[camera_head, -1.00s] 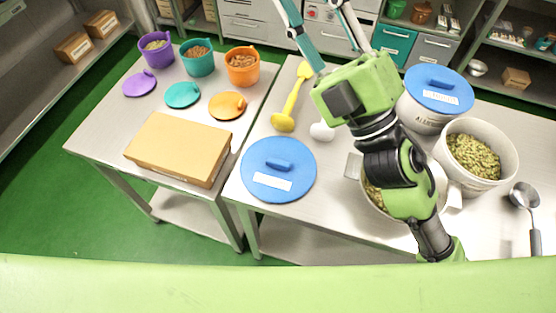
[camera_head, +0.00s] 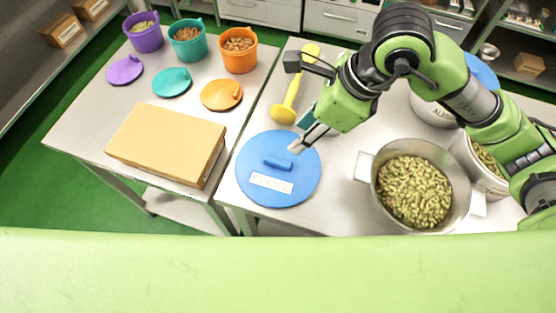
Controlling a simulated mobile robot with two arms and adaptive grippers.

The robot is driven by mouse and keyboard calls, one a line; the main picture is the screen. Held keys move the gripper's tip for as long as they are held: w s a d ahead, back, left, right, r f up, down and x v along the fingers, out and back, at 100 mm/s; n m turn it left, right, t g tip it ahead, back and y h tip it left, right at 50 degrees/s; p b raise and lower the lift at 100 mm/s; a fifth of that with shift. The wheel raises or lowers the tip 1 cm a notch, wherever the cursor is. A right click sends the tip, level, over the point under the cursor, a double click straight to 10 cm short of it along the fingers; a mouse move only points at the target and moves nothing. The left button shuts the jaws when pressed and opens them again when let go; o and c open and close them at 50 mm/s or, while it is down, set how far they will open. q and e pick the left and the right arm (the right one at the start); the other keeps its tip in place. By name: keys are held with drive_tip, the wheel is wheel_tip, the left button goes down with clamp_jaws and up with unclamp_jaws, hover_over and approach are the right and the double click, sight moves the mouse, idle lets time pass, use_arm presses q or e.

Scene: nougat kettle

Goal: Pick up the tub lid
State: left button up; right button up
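The round blue tub lid (camera_head: 255,190) lies flat on the steel table, with a raised blue handle bar (camera_head: 278,162) and a white label on top. My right gripper (camera_head: 300,136) is over the lid's back right edge, its fingers pointing down and left toward the handle. The fingers look apart, with nothing seen between them. I cannot tell whether a fingertip touches the lid. My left gripper is not in view.
A steel pot of green nuts (camera_head: 415,192) stands right of the lid. A filled white tub (camera_head: 463,152) and a tub with another blue lid (camera_head: 482,70) are partly hidden by my arm. A yellow utensil (camera_head: 292,92) lies behind; a cardboard box (camera_head: 165,140) is left.

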drive_tip(key=p, duration=0.2)
hover_over(278, 160)
drive_tip(key=d, duration=0.2)
drive_tip(key=f, duration=0.7)
drive_tip(key=shift+s+f, duration=0.2)
drive_tip(key=shift+s, duration=0.1)
drive_tip(key=shift+a+f, duration=0.1)
drive_tip(key=shift+f, duration=0.4)
drive_tip(key=p+x, duration=0.2)
drive_tip(key=x, duration=0.1)
drive_tip(key=shift+s+f, duration=0.15)
drive_tip(key=shift+f, duration=0.2)
drive_tip(key=shift+a+f, duration=0.1)
drive_tip(key=shift+f, duration=0.3)
clamp_jaws()
